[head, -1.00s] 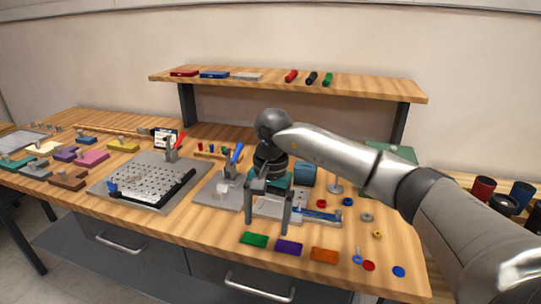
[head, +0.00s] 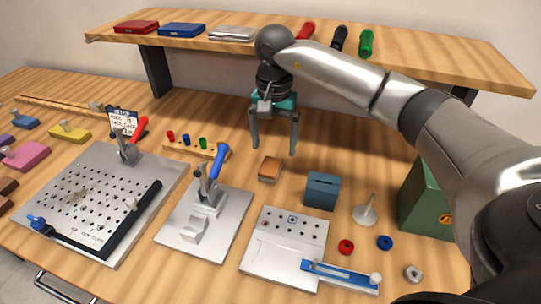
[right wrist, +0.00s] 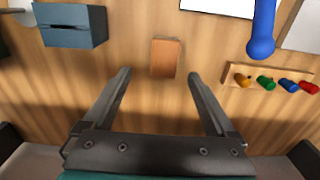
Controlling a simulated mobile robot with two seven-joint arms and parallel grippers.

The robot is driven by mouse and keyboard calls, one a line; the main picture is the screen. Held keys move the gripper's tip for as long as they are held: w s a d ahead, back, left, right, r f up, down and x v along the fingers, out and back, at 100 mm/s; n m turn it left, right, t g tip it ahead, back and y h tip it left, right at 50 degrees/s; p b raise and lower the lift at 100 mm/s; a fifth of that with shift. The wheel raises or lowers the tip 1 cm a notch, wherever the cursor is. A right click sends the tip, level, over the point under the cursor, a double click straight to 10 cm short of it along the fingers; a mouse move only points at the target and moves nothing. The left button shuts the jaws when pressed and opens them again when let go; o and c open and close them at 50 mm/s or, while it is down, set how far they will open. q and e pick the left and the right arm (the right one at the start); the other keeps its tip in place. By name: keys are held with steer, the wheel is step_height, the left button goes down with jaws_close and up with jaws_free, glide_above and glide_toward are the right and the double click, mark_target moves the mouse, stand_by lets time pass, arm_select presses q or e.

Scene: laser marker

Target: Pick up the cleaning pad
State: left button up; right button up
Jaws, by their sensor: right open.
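The cleaning pad appears to be the small orange-brown block (head: 270,168) lying flat on the table, left of the blue box. It also shows in the right wrist view (right wrist: 166,54), ahead of the fingers and roughly centred between their lines. My right gripper (head: 273,150) hangs fingers down close to the pad, on its shelf side in the head view. Its two fingers are spread with nothing between them, and they also show in the right wrist view (right wrist: 160,73). I see no contact with the pad. My left gripper is not in view.
A blue box (head: 322,190) stands right of the pad. A clamp with a blue handle (head: 218,164) and a wooden rack of coloured pegs (head: 190,148) are to the left. A metal plate with holes (head: 290,245) lies in front. The raised shelf (head: 430,60) spans the back.

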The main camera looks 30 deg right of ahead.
mark_target(270, 165)
steer(key=f, duration=0.3)
steer(key=shift+a+f+b, duration=0.15)
steer(key=shift+a+b, duration=0.1)
steer(key=shift+b, duration=0.05)
step_height(270, 165, down, 4)
steer(key=shift+w+a+r+b, duration=0.1)
steer(key=shift+w+r+b, duration=0.1)
steer(key=shift+b, duration=0.15)
steer(key=c, duration=0.5)
jaws_close()
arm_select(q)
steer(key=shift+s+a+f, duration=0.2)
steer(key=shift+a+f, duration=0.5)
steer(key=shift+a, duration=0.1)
